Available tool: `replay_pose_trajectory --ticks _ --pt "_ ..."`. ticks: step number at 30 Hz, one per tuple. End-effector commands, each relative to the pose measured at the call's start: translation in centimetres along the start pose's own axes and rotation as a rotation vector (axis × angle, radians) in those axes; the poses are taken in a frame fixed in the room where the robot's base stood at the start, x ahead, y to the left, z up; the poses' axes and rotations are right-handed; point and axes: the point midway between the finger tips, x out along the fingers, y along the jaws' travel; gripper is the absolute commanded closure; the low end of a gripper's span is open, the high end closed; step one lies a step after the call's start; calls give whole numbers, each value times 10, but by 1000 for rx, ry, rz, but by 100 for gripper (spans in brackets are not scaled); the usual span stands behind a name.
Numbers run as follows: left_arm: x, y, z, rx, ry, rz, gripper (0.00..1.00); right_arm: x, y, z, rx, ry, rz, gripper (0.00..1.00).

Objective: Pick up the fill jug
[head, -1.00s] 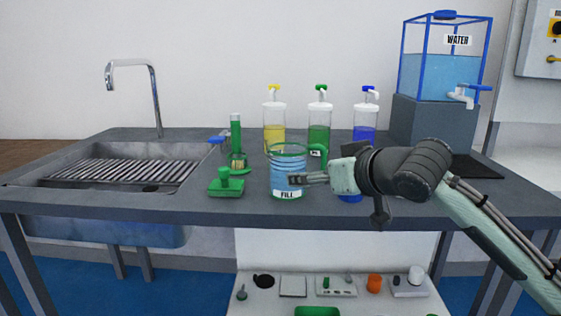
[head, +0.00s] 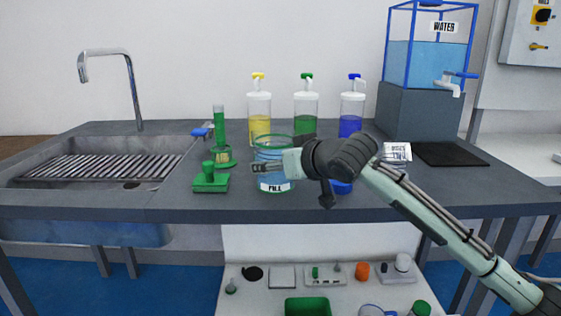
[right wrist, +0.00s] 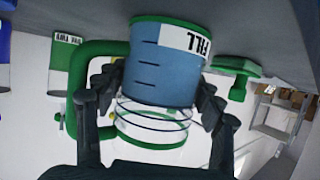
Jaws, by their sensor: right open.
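The fill jug (head: 274,186) is a clear cylinder with blue liquid, a green rim and a FILL label. It stands upright near the front of the table. In the right wrist view the jug (right wrist: 165,70) appears upside down between the open fingers (right wrist: 158,88). Its green handle (right wrist: 85,85) shows on the left there, partly behind a finger. Whether the fingers touch the jug cannot be told. My left gripper is not in view.
A green block-like tool (head: 210,182) and a green cylinder (head: 219,128) stand left of the jug. Yellow, green and blue pump bottles (head: 259,117) stand behind. A sink (head: 105,167) is at left, a water tank (head: 425,62) at right. The front table strip is clear.

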Motion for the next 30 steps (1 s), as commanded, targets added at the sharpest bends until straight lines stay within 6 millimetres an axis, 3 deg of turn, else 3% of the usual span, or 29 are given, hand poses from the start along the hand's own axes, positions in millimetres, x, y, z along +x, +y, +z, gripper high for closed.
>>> replay_pose_trajectory --ticks 4,17,30 --pt "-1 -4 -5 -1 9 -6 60 0 0 0 -1 1 0 32" --pt "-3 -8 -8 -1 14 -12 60 0 0 0 0 0 0 85" --pt "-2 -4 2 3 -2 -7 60 -3 0 -6 -1 5 -1 85"
